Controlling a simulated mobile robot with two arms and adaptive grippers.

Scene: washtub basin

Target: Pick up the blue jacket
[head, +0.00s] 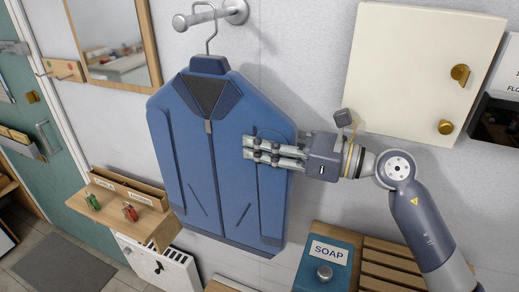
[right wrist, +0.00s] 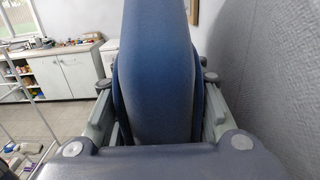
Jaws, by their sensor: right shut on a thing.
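The blue jacket (head: 205,170) hangs upright on a metal hanger (head: 211,35) from a wall peg (head: 205,17) in the head view. My right gripper (head: 262,150) reaches in from the right and is shut on the jacket's right edge, at about mid-height. In the right wrist view the blue jacket (right wrist: 157,75) fills the space between the two fingers (right wrist: 157,128). The far side of the jacket is hidden. My left gripper is not in view.
A cream wall cabinet (head: 425,70) is above my right arm. A blue soap box (head: 328,262) and a wooden slatted surface (head: 385,268) are below it. A small wooden shelf (head: 120,212) is at the lower left, and a mirror (head: 115,40) is at the upper left.

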